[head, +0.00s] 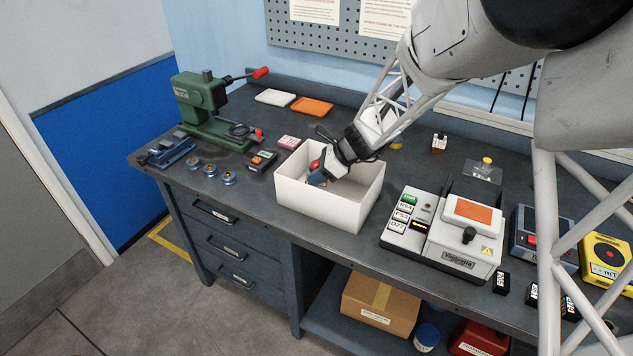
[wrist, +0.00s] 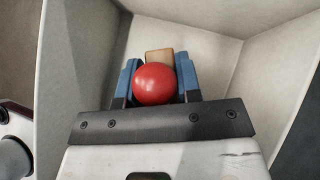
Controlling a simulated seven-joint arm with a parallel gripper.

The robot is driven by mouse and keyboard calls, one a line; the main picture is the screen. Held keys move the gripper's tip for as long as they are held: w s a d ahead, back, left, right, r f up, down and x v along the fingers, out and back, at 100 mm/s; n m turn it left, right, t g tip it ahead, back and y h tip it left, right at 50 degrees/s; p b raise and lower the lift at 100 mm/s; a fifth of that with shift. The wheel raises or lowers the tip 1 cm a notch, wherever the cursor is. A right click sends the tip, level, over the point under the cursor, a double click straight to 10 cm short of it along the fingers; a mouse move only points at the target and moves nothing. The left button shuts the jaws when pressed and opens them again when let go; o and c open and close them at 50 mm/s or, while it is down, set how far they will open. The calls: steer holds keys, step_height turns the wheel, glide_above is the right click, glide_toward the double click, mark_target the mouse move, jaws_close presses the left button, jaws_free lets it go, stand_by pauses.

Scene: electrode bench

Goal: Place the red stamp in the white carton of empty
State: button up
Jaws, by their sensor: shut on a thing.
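The white carton (head: 325,203) stands open on the bench, near its front edge. My gripper (head: 318,175) reaches down into the carton's opening from the upper right. It is shut on the red stamp (head: 315,165), whose round red knob shows between the fingers. In the wrist view the red stamp (wrist: 156,84) sits between the blue fingers of my gripper (wrist: 158,75), with a tan block-like part behind the knob. Pale walls of the white carton (wrist: 215,60) surround it there. The stamp's lower end is hidden, so I cannot tell whether it touches the carton floor.
A green press (head: 205,108) stands at the back left, with a black device (head: 262,161) and a pink box (head: 289,143) left of the carton. A white sealing machine (head: 445,235) stands close on the right. White (head: 275,97) and orange (head: 312,106) trays lie behind.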

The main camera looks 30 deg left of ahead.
steer(key=shift+f, duration=1.55)
steer(key=shift+f, duration=0.15)
steer(key=o, duration=1)
steer(key=shift+r, duration=0.25)
steer(key=v, duration=1.1)
steer(key=shift+d+r, duration=0.25)
steer(key=shift+d, duration=0.1)
steer(key=shift+d, duration=0.1)
